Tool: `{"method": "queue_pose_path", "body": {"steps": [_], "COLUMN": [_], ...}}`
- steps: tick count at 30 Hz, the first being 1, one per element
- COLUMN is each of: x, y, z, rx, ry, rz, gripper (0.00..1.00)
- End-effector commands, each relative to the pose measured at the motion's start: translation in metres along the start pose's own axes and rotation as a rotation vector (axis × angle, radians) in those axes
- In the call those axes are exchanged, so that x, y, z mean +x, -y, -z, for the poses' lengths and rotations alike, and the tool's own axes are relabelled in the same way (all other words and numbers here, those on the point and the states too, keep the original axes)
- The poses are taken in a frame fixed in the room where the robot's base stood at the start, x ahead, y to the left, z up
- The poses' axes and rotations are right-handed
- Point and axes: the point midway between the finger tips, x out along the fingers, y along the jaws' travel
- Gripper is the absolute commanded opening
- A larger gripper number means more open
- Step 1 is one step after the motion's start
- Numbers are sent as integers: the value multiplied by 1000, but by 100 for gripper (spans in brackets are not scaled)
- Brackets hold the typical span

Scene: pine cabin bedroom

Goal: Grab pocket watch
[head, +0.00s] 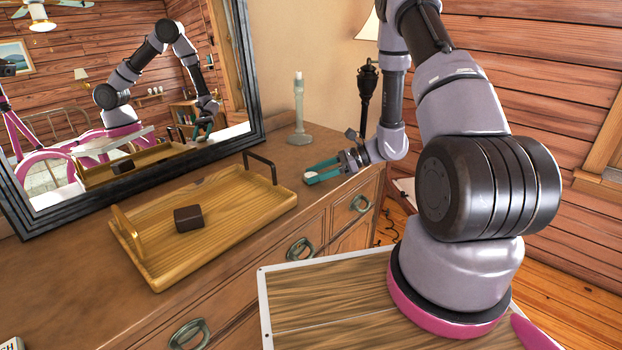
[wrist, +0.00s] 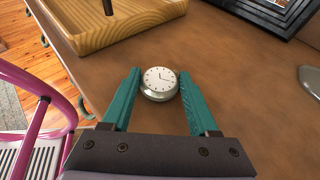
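The pocket watch (wrist: 160,83) is round and silver with a white dial, and it lies face up on the brown dresser top in the wrist view. My gripper (wrist: 160,72) has teal fingers spread on either side of the watch. The fingers are very close to its sides, and I cannot tell whether either one touches it. In the head view my gripper (head: 308,174) is low over the dresser, right of the wooden tray.
A candle holder (head: 299,120) and a dark lamp (head: 368,95) stand behind my gripper. A black-framed mirror (head: 245,60) stands at the back left. The dresser's front edge is close by.

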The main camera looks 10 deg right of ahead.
Motion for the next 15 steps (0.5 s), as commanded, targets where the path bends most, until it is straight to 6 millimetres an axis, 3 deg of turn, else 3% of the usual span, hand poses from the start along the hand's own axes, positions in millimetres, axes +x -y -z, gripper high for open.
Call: {"method": "queue_pose_path", "body": {"steps": [10, 15], "x": [-1, -8], "y": [0, 1], "z": [-3, -18], "rx": [-1, -4], "ry": [0, 1], "rz": [1, 1], "gripper": [1, 1]}}
